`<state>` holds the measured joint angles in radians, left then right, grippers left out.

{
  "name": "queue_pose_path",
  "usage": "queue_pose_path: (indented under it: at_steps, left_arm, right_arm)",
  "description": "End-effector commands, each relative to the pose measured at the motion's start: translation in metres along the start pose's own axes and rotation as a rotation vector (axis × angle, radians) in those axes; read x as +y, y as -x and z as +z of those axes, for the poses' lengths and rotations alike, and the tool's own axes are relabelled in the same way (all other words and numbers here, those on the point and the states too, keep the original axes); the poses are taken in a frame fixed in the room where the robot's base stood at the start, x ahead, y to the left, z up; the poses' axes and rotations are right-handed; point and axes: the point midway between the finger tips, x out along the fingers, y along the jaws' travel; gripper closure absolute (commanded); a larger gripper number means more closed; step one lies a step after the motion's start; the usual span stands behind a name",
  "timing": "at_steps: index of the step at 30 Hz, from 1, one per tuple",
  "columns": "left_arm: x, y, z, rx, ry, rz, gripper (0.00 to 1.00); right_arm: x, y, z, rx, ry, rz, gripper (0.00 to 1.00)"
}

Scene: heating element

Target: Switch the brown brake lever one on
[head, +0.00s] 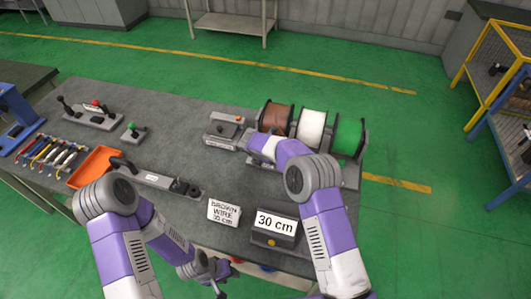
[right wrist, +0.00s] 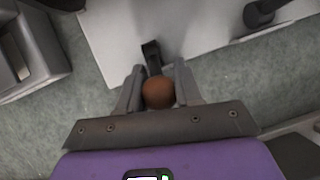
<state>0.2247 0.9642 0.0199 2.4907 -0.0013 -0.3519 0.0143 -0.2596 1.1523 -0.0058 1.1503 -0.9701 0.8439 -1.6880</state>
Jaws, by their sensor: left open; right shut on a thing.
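The brown round knob (right wrist: 158,92) of the brake lever, on a dark stem, shows in the right wrist view between the two fingers of my right gripper (right wrist: 158,88), which is shut on it. In the head view my right arm reaches over the front of the wire spools, and its forearm hides the lever and most of the gripper. The brown wire spool (head: 276,117) stands just behind that spot. My left gripper (head: 219,279) is low at the table's front edge, open and away from the spools.
A white spool (head: 311,124) and a green spool (head: 348,137) stand beside the brown one. A grey device (head: 224,128) with an orange button is to their left. A 30 cm display (head: 275,224) and a brown wire sign (head: 223,212) stand in front. An orange tray (head: 93,167) lies left.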

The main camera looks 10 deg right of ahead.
Motion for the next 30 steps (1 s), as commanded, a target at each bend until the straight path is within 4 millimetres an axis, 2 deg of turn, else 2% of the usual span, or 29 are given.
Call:
queue_pose_path:
  at_steps: [1,3,9,30]
  left_arm:
    - [0.004,0.010,0.001,0.000,0.000,0.000,0.57]
    - [0.005,0.015,0.001,0.000,0.000,0.000,0.57]
    - [0.008,0.022,0.001,0.000,0.000,0.000,0.57]
    - [0.005,0.013,0.001,0.000,0.000,0.000,0.57]
  right_arm:
    - [0.000,0.003,0.003,0.022,-0.001,-0.004,1.00]
    - [0.001,0.003,0.004,0.049,0.001,-0.008,1.00]
    - [0.002,0.001,0.008,0.123,0.008,-0.020,1.00]
    - [0.003,-0.001,0.015,0.273,0.026,-0.047,1.00]
